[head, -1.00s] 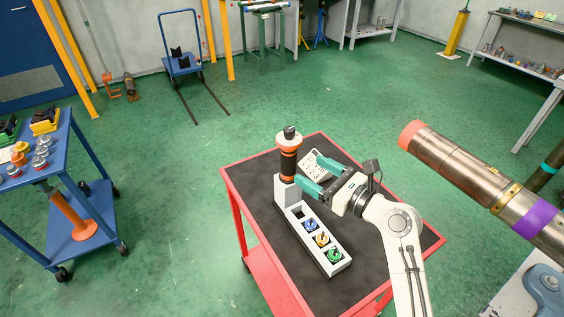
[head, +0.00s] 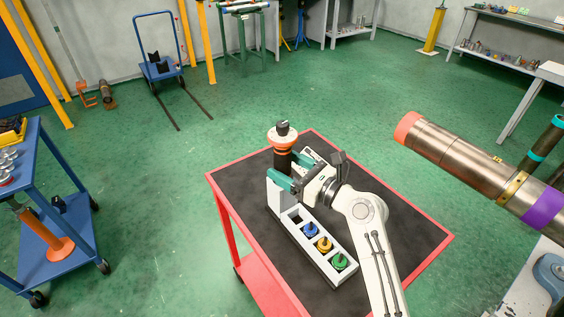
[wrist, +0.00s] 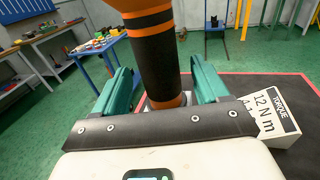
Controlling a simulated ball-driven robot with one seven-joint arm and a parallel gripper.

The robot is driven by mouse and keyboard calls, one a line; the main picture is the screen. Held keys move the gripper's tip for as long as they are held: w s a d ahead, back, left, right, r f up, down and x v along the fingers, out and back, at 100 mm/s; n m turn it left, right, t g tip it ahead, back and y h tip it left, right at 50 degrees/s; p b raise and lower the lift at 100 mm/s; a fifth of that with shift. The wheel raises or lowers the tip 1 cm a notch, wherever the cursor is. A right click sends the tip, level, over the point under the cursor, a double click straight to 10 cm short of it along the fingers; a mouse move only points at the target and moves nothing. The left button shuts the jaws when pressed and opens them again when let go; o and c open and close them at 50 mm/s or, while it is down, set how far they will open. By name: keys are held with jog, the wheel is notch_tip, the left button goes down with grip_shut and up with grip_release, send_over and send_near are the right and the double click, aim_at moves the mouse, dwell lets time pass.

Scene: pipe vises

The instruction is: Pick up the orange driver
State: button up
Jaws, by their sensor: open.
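The orange driver (head: 282,148) stands upright in the pale holder on the cart, with a black grip, orange rings and a dark top. In the wrist view the driver (wrist: 156,65) rises between the two teal fingers. My gripper (head: 287,170) is open, one finger on each side of the black grip. It also shows in the wrist view (wrist: 158,75), with a visible gap on both sides of the grip. The driver's top is cut off in the wrist view, and its lower end is hidden.
The pale holder (head: 306,252) has blue, yellow and green pieces in its slots. A torque sign reading 12 N m (wrist: 270,116) stands right of the driver. The red cart (head: 243,225) has bare black top around. A large pipe (head: 470,170) juts in at the right.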

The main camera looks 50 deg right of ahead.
aim_at(277, 160)
jog(key=shift+w, duration=1.95)
jog(key=shift+c, duration=0.4)
jog(key=shift+f, duration=0.1)
jog(key=c, duration=1.2)
grip_shut()
jog(key=shift+r, duration=0.25)
notch_tip(277, 160, up, 18)
jog(key=p, duration=0.3)
jog(key=shift+f, duration=0.1)
